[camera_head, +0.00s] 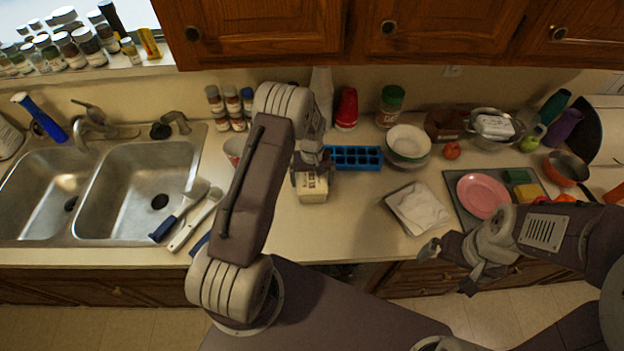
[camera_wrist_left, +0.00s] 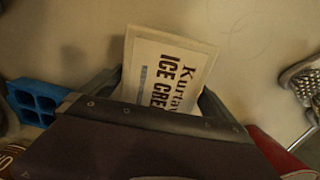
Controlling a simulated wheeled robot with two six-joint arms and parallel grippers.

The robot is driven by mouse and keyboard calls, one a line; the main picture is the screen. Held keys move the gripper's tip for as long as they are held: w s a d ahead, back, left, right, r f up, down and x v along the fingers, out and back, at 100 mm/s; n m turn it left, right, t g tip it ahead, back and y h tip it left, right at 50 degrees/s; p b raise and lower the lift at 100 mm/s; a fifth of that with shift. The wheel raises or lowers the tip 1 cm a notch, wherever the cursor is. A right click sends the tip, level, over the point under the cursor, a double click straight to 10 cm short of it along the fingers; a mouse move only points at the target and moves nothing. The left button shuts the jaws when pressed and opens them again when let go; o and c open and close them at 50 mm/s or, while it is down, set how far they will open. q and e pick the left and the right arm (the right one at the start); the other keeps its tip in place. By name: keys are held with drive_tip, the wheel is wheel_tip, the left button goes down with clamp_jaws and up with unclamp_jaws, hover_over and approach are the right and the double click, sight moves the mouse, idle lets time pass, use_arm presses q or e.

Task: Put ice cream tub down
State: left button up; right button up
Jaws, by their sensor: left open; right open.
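The ice cream tub (camera_head: 313,193) is a small cream-coloured box on the counter, in front of a blue ice cube tray. In the left wrist view its lid (camera_wrist_left: 165,75) shows the printed words, partly hidden by my gripper. My left gripper (camera_head: 309,176) is open, pointing down over the tub, with one finger on each side of it. Whether the fingers touch the tub cannot be told. My right gripper (camera_head: 447,265) is open and empty, in front of the counter's edge at the right.
The blue ice cube tray (camera_head: 354,158) lies just behind the tub. A double sink (camera_head: 135,190) and utensils (camera_head: 187,217) are to the left. Stacked bowls (camera_head: 408,143), a white packet (camera_head: 418,208) and a pink plate (camera_head: 483,196) are to the right. Counter between tub and packet is clear.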

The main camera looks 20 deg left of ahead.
use_arm(q)
drive_tip(key=shift+w+a+f, duration=0.1)
drive_tip(key=shift+f, duration=0.55)
drive_tip(key=c, duration=1.8)
drive_tip(key=shift+r, duration=0.1)
wheel_tip(320, 180, up, 4)
drive_tip(key=shift+f+b, duration=0.1)
drive_tip(key=shift+b, duration=0.95)
drive_tip(key=d+r+b, duration=0.1)
drive_tip(key=d+r, duration=0.1)
drive_tip(key=d, duration=0.1)
drive_tip(key=w+d+r+b, duration=0.1)
drive_tip(key=d+r, duration=0.1)
drive_tip(key=d, duration=0.2)
drive_tip(key=w+d+r, duration=0.1)
drive_tip(key=d+r, duration=0.2)
drive_tip(key=d, duration=0.1)
drive_tip(key=shift+d+r+b, duration=0.1)
drive_tip(key=shift+d+b, duration=0.15)
drive_tip(key=shift+b, duration=0.15)
